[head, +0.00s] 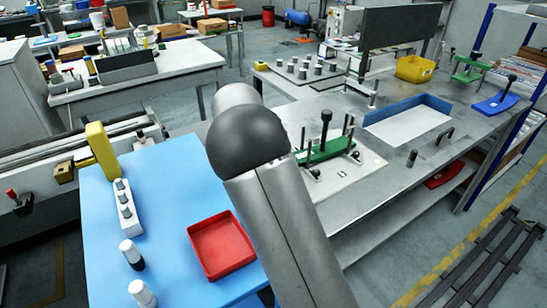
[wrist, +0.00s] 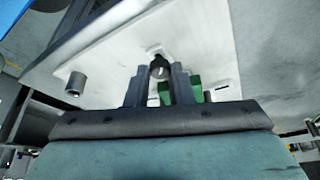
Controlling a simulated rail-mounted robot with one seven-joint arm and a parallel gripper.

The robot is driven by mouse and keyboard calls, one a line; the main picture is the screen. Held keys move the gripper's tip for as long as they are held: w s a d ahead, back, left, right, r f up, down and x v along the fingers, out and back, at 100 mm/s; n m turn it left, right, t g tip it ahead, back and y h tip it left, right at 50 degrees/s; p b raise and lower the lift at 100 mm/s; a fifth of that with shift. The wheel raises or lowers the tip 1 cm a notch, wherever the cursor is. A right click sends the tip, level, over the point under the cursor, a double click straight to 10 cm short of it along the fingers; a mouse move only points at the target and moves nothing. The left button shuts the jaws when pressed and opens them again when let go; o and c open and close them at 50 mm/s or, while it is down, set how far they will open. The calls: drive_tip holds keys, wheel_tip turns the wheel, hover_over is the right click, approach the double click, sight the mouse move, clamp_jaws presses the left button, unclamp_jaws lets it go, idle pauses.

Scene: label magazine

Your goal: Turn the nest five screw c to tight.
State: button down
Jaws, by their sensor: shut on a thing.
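In the wrist view my gripper (wrist: 160,80) has its two dark fingers closed on a small dark round knob, which looks like screw c (wrist: 158,66). The knob stands at a slot in a pale plate (wrist: 115,52). A green part (wrist: 194,92) shows just behind the right finger. In the head view the pale plate (head: 362,174) lies on the grey bench, with a green clamp (head: 325,151) and dark knobs on it. My arm crosses in front, and my gripper is hidden there. I cannot tell how far the screw is turned.
A grey cylinder (wrist: 76,83) stands on the plate left of my fingers. A blue-edged tray (head: 408,122) lies behind the plate on the bench (head: 440,160). A red tray (head: 221,246) and a white block with pegs (head: 126,207) are on the blue table (head: 165,180).

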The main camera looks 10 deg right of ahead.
drive_tip(key=m, duration=0.1)
drive_tip(key=m+g+p, duration=0.1)
drive_tip(key=m, duration=0.1)
drive_tip(key=m+p, duration=0.1)
drive_tip(key=shift+w+r+m+g+y, duration=0.15)
drive_tip(key=shift+w+m+g+y, duration=0.15)
drive_tip(key=shift+g, duration=0.1)
drive_tip(key=shift+d+m+g+y+p, duration=0.1)
drive_tip(key=shift+m+g+y+p, duration=0.4)
drive_tip(key=shift+m+p, duration=0.9)
drive_tip(key=shift+m+b, duration=0.4)
drive_tip(key=shift+m, duration=0.2)
drive_tip(key=c, duration=1.5)
unclamp_jaws()
drive_tip(key=shift+c, duration=0.2)
drive_tip(key=p+v, duration=0.2)
drive_tip(key=v, duration=1.5)
drive_tip(key=shift+w, duration=0.2)
